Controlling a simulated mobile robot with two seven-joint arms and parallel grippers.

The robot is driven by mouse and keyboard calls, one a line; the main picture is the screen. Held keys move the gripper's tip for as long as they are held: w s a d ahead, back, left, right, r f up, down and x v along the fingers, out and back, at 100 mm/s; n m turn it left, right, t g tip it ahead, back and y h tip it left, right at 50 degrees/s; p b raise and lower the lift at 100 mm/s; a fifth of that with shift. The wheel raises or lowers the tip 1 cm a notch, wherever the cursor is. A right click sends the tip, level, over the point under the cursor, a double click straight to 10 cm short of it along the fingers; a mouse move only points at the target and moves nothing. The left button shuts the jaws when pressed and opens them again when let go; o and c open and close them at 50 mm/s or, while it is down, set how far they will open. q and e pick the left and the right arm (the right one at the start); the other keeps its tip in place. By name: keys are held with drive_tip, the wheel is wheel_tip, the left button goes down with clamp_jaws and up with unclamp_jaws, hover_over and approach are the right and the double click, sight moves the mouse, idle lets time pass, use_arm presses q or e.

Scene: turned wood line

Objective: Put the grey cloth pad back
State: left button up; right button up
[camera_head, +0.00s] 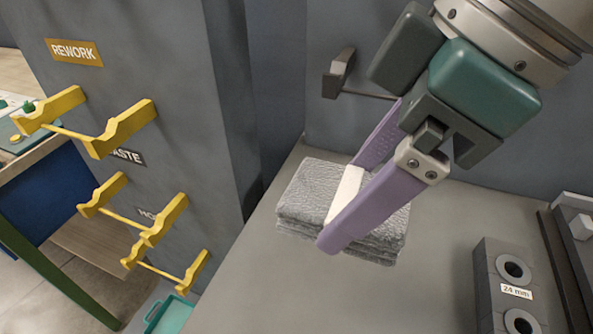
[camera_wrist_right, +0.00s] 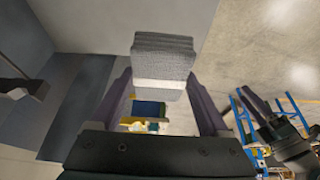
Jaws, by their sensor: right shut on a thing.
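The grey cloth pad (camera_head: 305,195) is a folded, textured stack with a white band around its middle. My right gripper (camera_head: 347,205) is shut on it, with one purple finger on each side at the band.
Yellow pegs (camera_head: 122,128) stick out from the grey wall at left, near a REWORK sign (camera_head: 73,52). A dark bracket (camera_head: 340,75) is on the back wall. A grey block with round holes, marked 24 mm (camera_head: 510,293), stands at right. Bare tabletop lies in front of the pad.

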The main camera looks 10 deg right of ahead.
wheel_tip(320, 180, down, 16)
drive_tip(key=b, duration=0.2)
drive_tip(key=shift+b, duration=0.35)
drive_tip(key=shift+f+b, duration=0.45)
drive_tip(key=shift+f, duration=1.6)
drive_tip(key=shift+f, duration=0.2)
drive_tip(key=o, duration=1.1)
drive_tip(key=shift+r, duration=0.1)
drive_tip(key=shift+c, duration=0.2)
